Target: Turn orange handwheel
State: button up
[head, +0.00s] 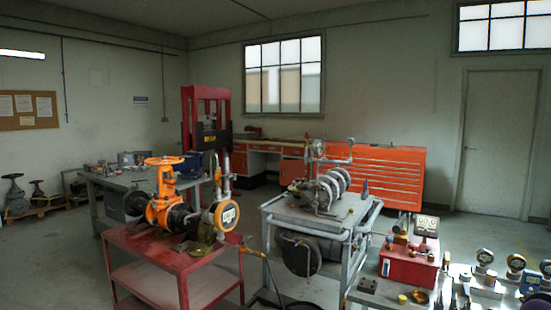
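The orange handwheel (164,160) sits level on top of an orange gate valve (163,205), left of the middle in the head view. The valve is fitted in a dark pipe assembly and stands on a red table (150,250). A round gauge with an orange rim (227,214) is just right of the valve. My gripper is not in view, so its place relative to the handwheel cannot be seen.
A grey cart (320,216) with machinery stands right of the red table. A grey workbench (97,187) is behind the valve. A bench with gauges and a red box (408,265) fills the lower right. Open floor (45,265) lies at the left.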

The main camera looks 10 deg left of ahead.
aim_at(168, 160)
jog(key=u, duration=1.25)
jog(key=i+j+u, duration=0.6)
jog(key=i+u, duration=0.25)
jog(key=i, duration=0.15)
jog(key=i+u, duration=0.25)
jog(key=i, duration=0.85)
jog(key=i+z, duration=0.1)
jog(key=i, duration=0.65)
jog(key=i+j+z, duration=0.1)
jog(key=i, duration=0.7)
jog(key=i+j, duration=0.1)
jog(key=i, duration=0.65)
jog(key=i+z, duration=0.35)
jog(key=i+l+z, duration=0.1)
jog(key=z, duration=0.25)
jog(key=i+j+z, duration=0.1)
jog(key=i+z, duration=0.4)
jog(key=z, duration=0.25)
jog(key=i+z, duration=0.15)
jog(key=z, duration=0.25)
jog(key=i+z, duration=0.15)
jog(key=z, duration=0.2)
